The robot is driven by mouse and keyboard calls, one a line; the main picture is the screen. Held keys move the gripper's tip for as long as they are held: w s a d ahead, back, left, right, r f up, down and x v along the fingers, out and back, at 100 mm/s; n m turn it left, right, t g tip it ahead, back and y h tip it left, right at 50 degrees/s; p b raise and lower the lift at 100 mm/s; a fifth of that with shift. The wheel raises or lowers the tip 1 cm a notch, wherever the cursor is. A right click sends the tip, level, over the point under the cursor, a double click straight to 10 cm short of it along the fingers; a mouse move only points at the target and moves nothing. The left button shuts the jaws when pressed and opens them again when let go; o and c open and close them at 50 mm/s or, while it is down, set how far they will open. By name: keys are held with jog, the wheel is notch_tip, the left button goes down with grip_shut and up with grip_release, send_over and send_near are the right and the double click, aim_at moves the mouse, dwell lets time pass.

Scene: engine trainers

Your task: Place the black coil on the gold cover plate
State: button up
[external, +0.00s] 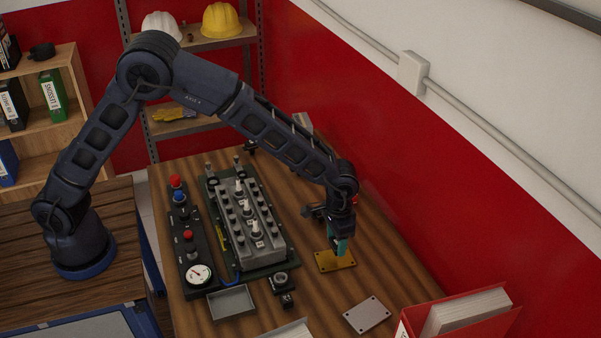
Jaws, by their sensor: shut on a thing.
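The gold cover plate (346,265) lies flat on the wooden table, right of the engine block. My gripper (339,246) points down just above the plate, over its upper part. Its teal fingers are shut on a small dark thing, which appears to be the black coil; the fingers and the wrist hide most of it. I cannot tell whether the coil touches the plate.
The engine block (256,222) and a control panel (188,235) with gauge stand left. Small black parts (281,283), a grey tray (232,301), a silver plate (366,314) and a red binder (465,315) lie nearer the front. A red wall runs along the right.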

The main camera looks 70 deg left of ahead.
jog(key=shift+f, duration=1.15)
jog(key=shift+f, duration=0.1)
jog(key=o, duration=1.1)
